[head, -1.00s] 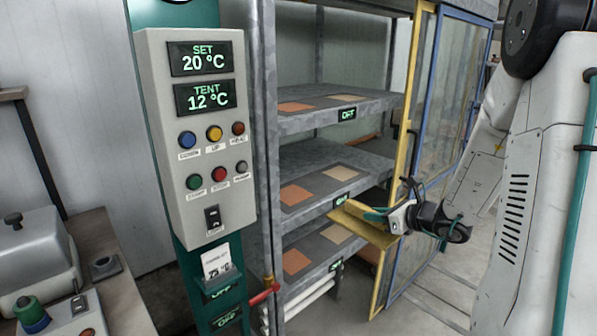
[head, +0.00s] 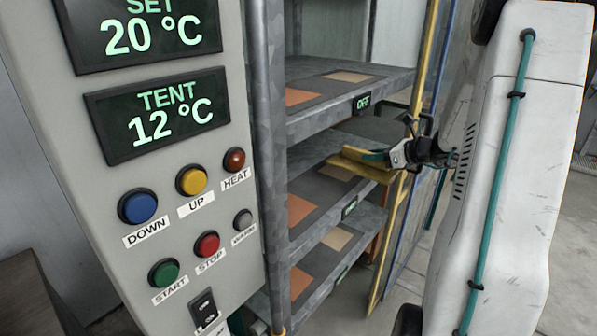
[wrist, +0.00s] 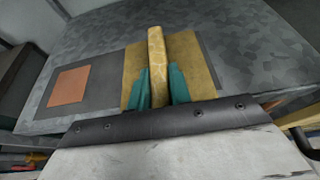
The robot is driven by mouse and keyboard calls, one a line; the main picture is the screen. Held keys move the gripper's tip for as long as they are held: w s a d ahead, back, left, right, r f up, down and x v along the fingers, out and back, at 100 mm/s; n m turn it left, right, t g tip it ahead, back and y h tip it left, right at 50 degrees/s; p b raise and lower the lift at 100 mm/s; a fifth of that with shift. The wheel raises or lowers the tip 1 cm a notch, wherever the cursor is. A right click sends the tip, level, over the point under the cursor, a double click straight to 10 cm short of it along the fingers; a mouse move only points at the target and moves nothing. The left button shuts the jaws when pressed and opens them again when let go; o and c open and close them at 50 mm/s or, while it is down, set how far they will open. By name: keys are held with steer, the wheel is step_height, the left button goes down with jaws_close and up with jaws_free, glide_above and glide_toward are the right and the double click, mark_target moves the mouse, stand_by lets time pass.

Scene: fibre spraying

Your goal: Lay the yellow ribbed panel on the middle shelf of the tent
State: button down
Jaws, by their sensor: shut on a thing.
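The yellow ribbed panel (head: 350,163) is in my gripper (head: 380,155), inside the tent's open front. It is level, over the front right part of the middle shelf (head: 322,226), below the top shelf. In the wrist view my gripper's teal fingers (wrist: 158,88) are shut on the panel's raised rib, and the panel's flat base (wrist: 190,65) spreads on both sides. There it overlaps the right part of a dark mat on the grey shelf (wrist: 240,45). I cannot tell whether the panel touches the shelf. A tan square (head: 337,172) shows partly beyond the panel.
An orange square (wrist: 68,86) lies left of the panel on the mat. The top shelf (head: 310,122) is close above. A yellow door frame (head: 422,70) stands right beside my gripper. The control box (head: 150,165) is at the left, showing TENT 12 °C.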

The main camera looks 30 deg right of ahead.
mark_target(360, 174)
steer(key=w+a, duration=0.1)
steer(key=a, duration=0.3)
steer(key=w+a+f, duration=0.1)
steer(key=w+a, duration=0.1)
steer(key=a, duration=0.3)
steer(key=w+a, duration=0.1)
steer(key=a, duration=0.4)
steer(key=shift+w+f, duration=0.15)
steer(key=shift+w, duration=0.25)
steer(key=shift+a+f, duration=0.15)
steer(key=shift+f, duration=1.6)
steer(key=shift+f, duration=0.1)
steer(key=c, duration=1.3)
jaws_free()
steer(key=shift+f, duration=0.1)
steer(key=shift+s+r, duration=0.1)
steer(key=shift+r, duration=0.1)
steer(key=v, duration=1.2)
